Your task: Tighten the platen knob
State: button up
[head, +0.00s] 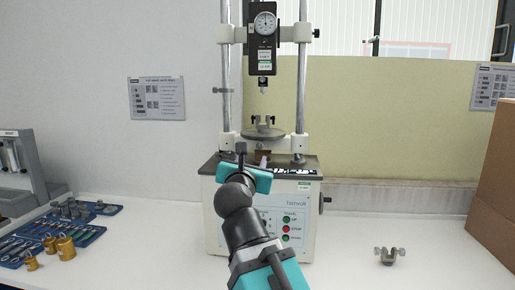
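The tester (262,215) stands on the bench, with a white base, two upright columns and a dial gauge (265,23) at the top. Its round grey platen (262,133) sits between the columns and carries a small two-post fixture (263,120). No knob on the platen can be made out clearly; a dark knob (326,199) sticks out of the base's right side. My gripper (252,160) is in front of the base's top, below the platen. I see it from behind, so its fingertips and any contact are unclear. My arm hides part of the control panel.
A loose metal fixture (389,256) lies on the bench at right, near a cardboard box (494,190). Blue trays (50,240) with small parts and brass weights (66,246) are at left. The bench between tester and loose fixture is clear.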

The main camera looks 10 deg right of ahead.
jog(key=shift+w+r, duration=0.1)
jog(key=shift+w, duration=0.05)
jog(key=p, duration=0.6)
send_near(259, 146)
jog(key=shift+d+r+p, duration=0.1)
jog(key=shift+r+p, duration=0.15)
jog(key=shift+p, duration=0.5)
jog(key=w+p, duration=0.1)
jog(key=p, duration=0.3)
jog(key=shift+d, duration=0.2)
jog(key=w+p, duration=0.1)
jog(key=p, duration=0.5)
jog(key=shift+w+d, duration=0.2)
jog(key=p+x, duration=0.2)
jog(key=p, duration=0.1)
jog(key=shift+w+d+p, duration=0.1)
jog(key=shift+w+p, duration=0.2)
jog(key=shift+f+x, duration=0.1)
jog(key=shift+x, duration=0.6)
jog(key=shift+f+x, duration=0.15)
jog(key=shift+x, duration=0.5)
